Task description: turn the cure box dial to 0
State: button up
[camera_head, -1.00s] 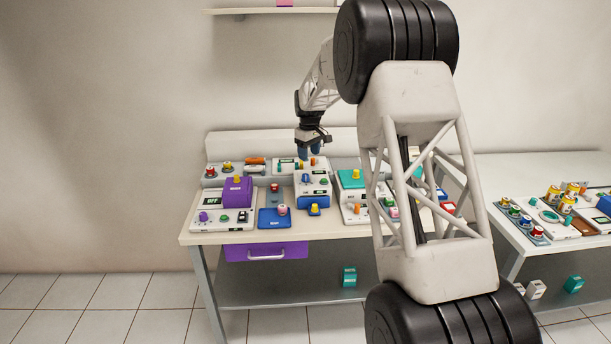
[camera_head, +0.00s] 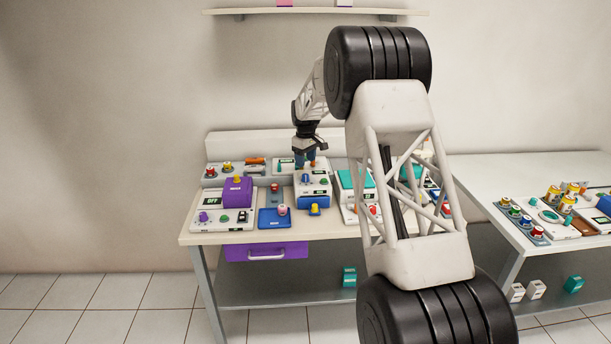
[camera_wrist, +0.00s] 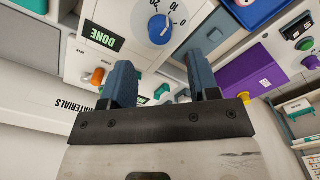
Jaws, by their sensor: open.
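A white box with a round blue dial (camera_wrist: 161,29) and a panel reading DONE (camera_wrist: 103,38) shows at the top of the wrist view. Printed numbers, 0 among them, stand around the dial; where its pointer aims is too small to tell. My gripper (camera_wrist: 162,80) is open and empty. Its two blue fingers are apart, below the dial in this picture and not around it. In the head view my gripper (camera_head: 305,160) hangs just over the back of the white box with the blue dial (camera_head: 305,178). No cure box label is readable.
A purple box (camera_head: 237,193) stands left of the dial box, and a blue pad (camera_head: 274,219) lies in front. Several other devices with knobs crowd the table. A second table (camera_head: 490,180) stands at the right. My arm hides part of the table's right side.

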aim_at(305, 174)
jog(key=shift+f, duration=3.4)
jog(key=c, duration=0.9)
